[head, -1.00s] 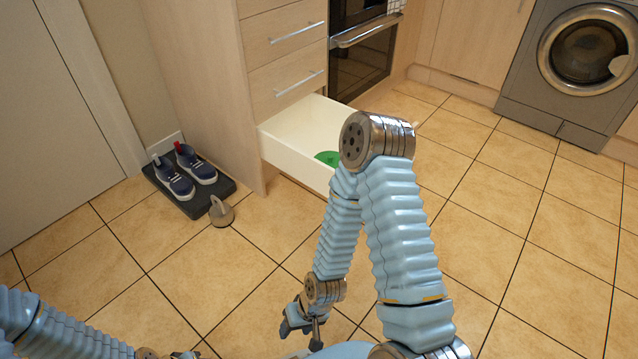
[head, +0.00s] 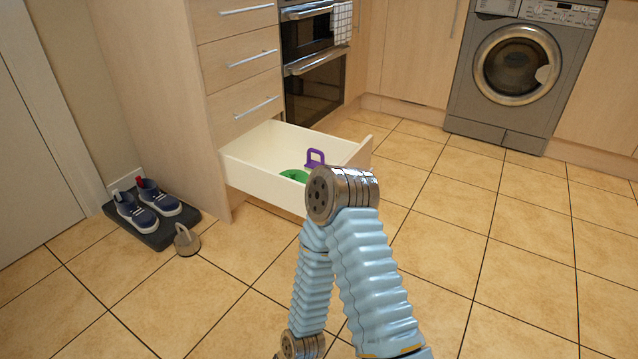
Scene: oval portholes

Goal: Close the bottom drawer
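The bottom drawer (head: 262,188) is pulled out of the light wood cabinet below three closed drawer fronts with bar handles. Its white inside holds a green item (head: 294,175) and a purple item with a loop handle (head: 314,158). My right arm stands in front of the drawer's near part and hides some of its front. My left gripper is out of the picture too.
Blue shoes (head: 145,202) stand on a dark mat (head: 150,238) left of the cabinet, with a doorstop-like object (head: 186,241) beside them. An oven (head: 312,85) and a washing machine (head: 512,70) stand behind. The tiled floor (head: 480,230) to the right is clear.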

